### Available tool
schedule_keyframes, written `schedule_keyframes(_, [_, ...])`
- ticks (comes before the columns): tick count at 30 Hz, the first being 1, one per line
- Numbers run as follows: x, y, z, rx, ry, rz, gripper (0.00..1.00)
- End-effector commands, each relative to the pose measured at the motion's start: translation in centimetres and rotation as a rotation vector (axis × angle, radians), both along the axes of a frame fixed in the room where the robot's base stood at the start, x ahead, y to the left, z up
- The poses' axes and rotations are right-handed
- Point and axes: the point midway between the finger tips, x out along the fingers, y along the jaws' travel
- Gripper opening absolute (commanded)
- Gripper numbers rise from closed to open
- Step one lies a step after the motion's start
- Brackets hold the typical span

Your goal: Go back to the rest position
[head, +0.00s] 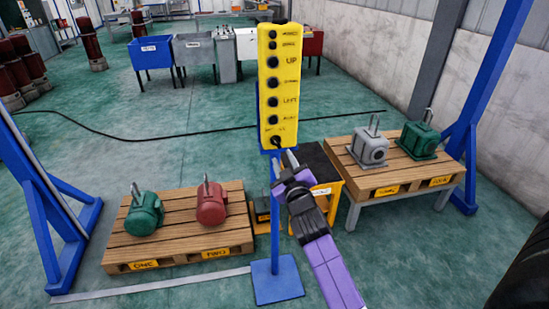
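My gripper (283,158) is at the end of my purple and black arm, which reaches up from the lower right in the head view. The box has a column of dark buttons, one labelled UP. It shows in front of a blue post (275,222) with a square base plate. The fingers are small and partly hidden, so I cannot tell whether they are open or shut.
A left pallet (180,250) holds a green motor (145,214) and a red motor (211,204). A raised right pallet (405,185) holds a grey motor (369,148) and a green gearbox (419,139). Blue frame legs (484,90) stand at both sides. A black cable (170,134) crosses the floor.

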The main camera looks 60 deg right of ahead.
Motion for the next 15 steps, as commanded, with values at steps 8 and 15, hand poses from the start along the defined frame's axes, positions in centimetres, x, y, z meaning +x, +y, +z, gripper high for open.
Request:
schedule_keyframes(8, [0.0,0.0,0.0,0.0,0.0,0.0,0.34])
schedule_keyframes(15, [0.6,1.3,3.1,-0.026,-0.107,0.053,0.34])
